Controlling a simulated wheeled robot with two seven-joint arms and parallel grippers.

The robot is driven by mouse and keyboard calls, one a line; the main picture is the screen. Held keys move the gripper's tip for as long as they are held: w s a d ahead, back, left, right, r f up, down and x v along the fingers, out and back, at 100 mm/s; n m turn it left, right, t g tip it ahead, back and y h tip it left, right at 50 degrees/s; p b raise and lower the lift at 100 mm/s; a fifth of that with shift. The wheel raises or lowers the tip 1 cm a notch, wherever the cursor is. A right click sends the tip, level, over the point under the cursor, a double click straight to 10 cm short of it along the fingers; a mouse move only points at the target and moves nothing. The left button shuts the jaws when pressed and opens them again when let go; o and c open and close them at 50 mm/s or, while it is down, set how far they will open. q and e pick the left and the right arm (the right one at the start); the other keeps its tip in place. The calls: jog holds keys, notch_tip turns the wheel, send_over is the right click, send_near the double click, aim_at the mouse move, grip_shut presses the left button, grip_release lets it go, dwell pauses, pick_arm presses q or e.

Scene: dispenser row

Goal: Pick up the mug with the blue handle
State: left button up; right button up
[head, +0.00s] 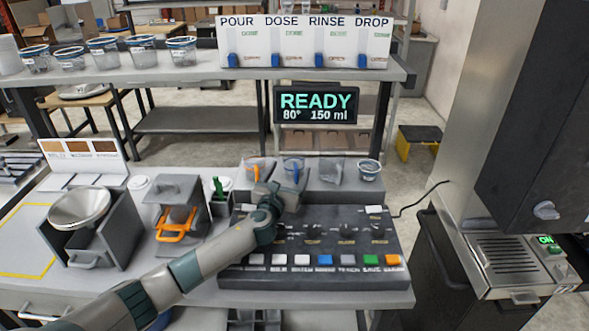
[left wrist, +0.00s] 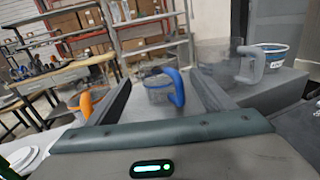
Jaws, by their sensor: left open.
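The mug with the blue handle (head: 291,165) is a clear cup standing on the grey raised block behind the button panel, second from the left in a row. In the left wrist view the blue-handled mug (left wrist: 158,92) stands ahead, between my open fingers, its handle toward the right. My left gripper (head: 282,188) is open and empty, just in front of the mug in the head view. Whether the fingers reach around the mug or stop short is hard to tell. My right gripper is not in view.
An orange-handled mug (head: 262,168) stands left of it, a grey-handled mug (head: 331,173) and a blue-rimmed cup (head: 369,170) to the right. The button panel (head: 330,262) lies in front, below my left arm. A READY display (head: 317,103) hangs behind the row.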

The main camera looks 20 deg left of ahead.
aim_at(291, 168)
pick_arm(q)
jog(key=shift+w+a+p, duration=0.1)
jog(key=shift+w+p, duration=0.25)
jog(key=shift+w, duration=2.2)
jog(key=c, duration=1.1)
